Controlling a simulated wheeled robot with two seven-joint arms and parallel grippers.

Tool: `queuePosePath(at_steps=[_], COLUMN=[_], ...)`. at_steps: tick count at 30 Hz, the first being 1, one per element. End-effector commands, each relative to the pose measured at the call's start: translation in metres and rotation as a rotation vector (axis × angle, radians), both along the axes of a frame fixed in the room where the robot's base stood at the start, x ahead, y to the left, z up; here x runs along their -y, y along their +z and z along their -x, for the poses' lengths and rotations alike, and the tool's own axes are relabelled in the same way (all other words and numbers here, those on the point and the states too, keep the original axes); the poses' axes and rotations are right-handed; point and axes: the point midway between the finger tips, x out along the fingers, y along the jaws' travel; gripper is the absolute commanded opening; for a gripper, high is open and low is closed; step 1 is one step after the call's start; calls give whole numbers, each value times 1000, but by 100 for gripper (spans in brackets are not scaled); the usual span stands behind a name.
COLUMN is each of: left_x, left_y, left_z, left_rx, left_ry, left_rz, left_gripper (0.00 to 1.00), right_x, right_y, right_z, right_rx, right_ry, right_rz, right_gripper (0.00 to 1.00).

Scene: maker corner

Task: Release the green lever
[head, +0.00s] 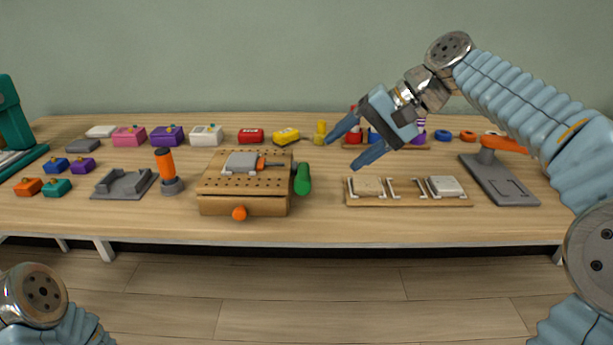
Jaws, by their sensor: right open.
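The green lever (303,179) is a thick green handle at the right side of a wooden block with a pegboard top (222,187). It stands roughly upright. A grey and white piece (241,162) lies on the block's top, with an orange-tipped part (262,163) against its right side. My right gripper (344,153) is open and empty, above and to the right of the green lever and apart from it. Its two blue fingers point down and left. My left gripper is out of view; only part of my left arm shows at the lower left.
A wooden rack with pale blocks (408,201) stands right of the lever. A grey stand with an orange arm (500,178) is farther right. An orange knob (239,213) sticks out from the block's front. An orange-topped post (168,170) stands left. Coloured boxes line the back.

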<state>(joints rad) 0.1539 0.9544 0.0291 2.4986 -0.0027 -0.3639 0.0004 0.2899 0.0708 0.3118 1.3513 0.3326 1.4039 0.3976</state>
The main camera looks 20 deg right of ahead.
Motion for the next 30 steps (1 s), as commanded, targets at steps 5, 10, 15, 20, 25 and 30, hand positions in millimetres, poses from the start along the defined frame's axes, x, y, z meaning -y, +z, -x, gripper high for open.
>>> queuePosePath(at_steps=[5,10,15,20,25,30], left_x=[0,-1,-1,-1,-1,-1], left_y=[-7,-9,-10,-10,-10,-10], left_z=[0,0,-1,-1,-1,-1], left_rx=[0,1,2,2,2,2], left_ry=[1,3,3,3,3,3], left_rz=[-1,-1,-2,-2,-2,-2], left_gripper=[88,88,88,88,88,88], right_x=[-28,-50,-64,-68,-69,-68], right_y=[-34,-58,-73,-78,-78,-78], right_z=[-12,-23,-30,-32,-33,-33], right_rx=[-6,-4,-2,-1,-1,-1], right_ry=[3,3,1,-1,-1,-1], right_rz=[1,0,1,1,1,1], right_gripper=[61,61,61,61,61,44])
